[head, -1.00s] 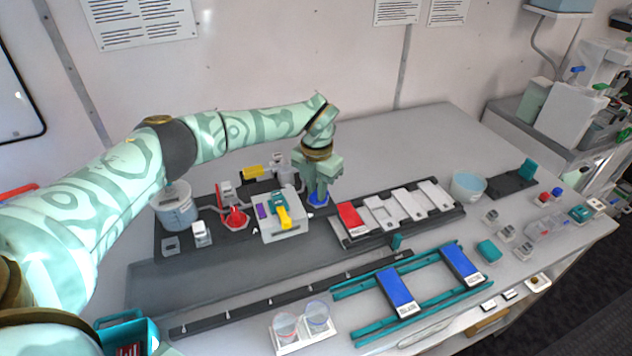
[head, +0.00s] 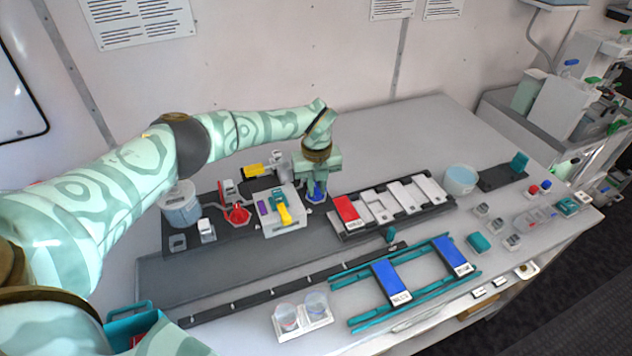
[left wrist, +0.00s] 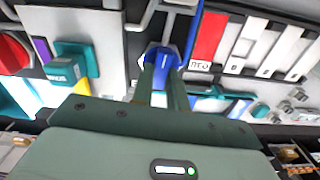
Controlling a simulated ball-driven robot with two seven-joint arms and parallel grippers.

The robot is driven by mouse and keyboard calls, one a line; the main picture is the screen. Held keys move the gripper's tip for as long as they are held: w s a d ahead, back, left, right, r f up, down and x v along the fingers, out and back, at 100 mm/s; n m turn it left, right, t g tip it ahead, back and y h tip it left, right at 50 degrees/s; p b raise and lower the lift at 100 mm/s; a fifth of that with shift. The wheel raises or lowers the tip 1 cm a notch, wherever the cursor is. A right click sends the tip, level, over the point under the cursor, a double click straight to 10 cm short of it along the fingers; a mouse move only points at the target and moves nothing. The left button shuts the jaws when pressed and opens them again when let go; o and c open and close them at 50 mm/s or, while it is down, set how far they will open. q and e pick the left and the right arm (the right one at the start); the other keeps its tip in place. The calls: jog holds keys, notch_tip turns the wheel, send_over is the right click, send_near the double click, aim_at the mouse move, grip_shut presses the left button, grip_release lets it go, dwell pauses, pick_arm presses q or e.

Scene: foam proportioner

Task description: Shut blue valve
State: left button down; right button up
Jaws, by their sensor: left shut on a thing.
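The blue valve (head: 317,196) sits on the dark base plate, just right of the white box with the yellow handle. In the left wrist view its blue knob (left wrist: 160,62) lies between the fingertips. My left gripper (head: 316,186) points down over the valve and is shut on the knob; the fingers (left wrist: 163,80) hide part of it. My right gripper is not in view.
A white box (head: 290,222) with a yellow handle (head: 284,214) stands close on the left, with a red valve (head: 237,213) beyond it. A rack with a red plate (head: 346,209) and several white plates is close on the right. Blue plates (head: 391,283) lie on teal rails in front.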

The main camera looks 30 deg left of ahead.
aim_at(317, 189)
pick_arm(q)
jog(key=shift+w+r+n, duration=0.1)
jog(key=shift+r+n, duration=0.05)
jog(key=shift+n, duration=0.45)
jog(key=c, duration=1.4)
grip_release()
notch_tip(317, 189, up, 16)
jog(key=shift+r, duration=0.1)
